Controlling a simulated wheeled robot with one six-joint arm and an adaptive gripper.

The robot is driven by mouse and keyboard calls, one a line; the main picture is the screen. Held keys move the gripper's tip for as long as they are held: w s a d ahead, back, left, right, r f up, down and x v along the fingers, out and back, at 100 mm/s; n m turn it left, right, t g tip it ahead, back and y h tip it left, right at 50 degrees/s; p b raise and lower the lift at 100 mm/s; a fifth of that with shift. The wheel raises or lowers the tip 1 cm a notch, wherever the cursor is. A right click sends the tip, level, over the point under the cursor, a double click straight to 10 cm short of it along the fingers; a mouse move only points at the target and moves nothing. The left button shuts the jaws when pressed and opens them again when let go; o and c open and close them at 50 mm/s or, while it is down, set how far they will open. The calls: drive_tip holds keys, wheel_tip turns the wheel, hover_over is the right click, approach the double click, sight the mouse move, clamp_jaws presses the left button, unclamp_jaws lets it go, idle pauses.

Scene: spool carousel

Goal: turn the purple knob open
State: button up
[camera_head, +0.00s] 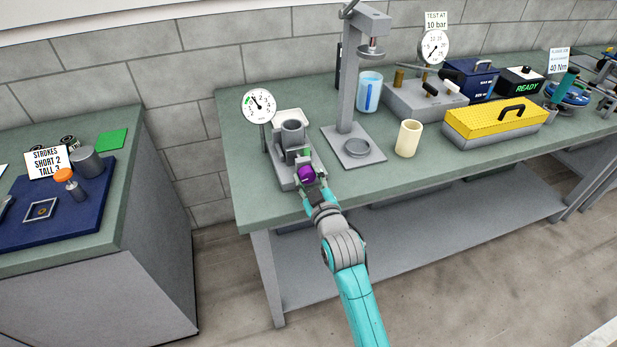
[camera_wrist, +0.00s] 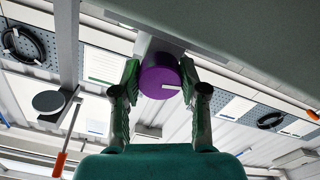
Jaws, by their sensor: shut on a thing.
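The purple knob (camera_head: 306,174) sits on the front of a grey fixture (camera_head: 283,178) at the left end of the long bench. It also shows in the wrist view (camera_wrist: 160,78), with a short white mark on its face. My gripper (camera_head: 309,179) reaches it from the front, and its two green-padded fingers (camera_wrist: 158,86) are shut on the knob, one on each side. The white mark lies roughly level in the wrist view. A round white dial gauge (camera_head: 259,105) stands behind the fixture on a post, its needle pointing up and left. The fingers partly hide the knob in the head view.
A grey press (camera_head: 358,145) and a cream cup (camera_head: 408,139) stand right of the fixture. A yellow toolbox (camera_head: 495,121) is further right. The bench's front edge (camera_head: 400,189) lies near my arm. A separate cabinet with a blue mat (camera_head: 50,225) stands at left.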

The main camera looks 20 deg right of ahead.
drive_tip(key=o, duration=1.1)
drive_tip(key=shift+o, duration=0.2)
drive_tip(key=s, duration=1.2)
